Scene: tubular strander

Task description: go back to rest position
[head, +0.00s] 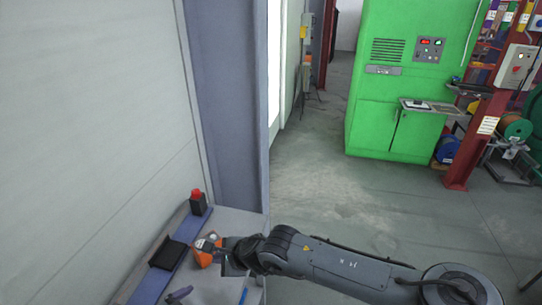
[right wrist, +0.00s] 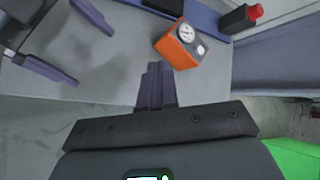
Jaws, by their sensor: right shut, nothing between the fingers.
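My right gripper (head: 212,246) reaches in from the right over the grey worktop (head: 232,222), close to an orange device with a round dial (head: 203,258). In the right wrist view its two fingers (right wrist: 155,72) are pressed together with nothing between them, and the orange device (right wrist: 180,46) sits just beyond and to the right of the tips. My left gripper (right wrist: 90,57) shows at the upper left of the right wrist view, its two purple-grey fingers apart and empty above the worktop. In the head view only a small dark piece shows at the bottom edge, perhaps its finger.
A black box with a red top (head: 197,203) stands at the worktop's back corner. A dark tray-like object (head: 168,253) lies along the left side by the wall. A green cabinet (head: 410,75) and red post (head: 480,130) stand farther off. The grey floor (head: 330,190) between is clear.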

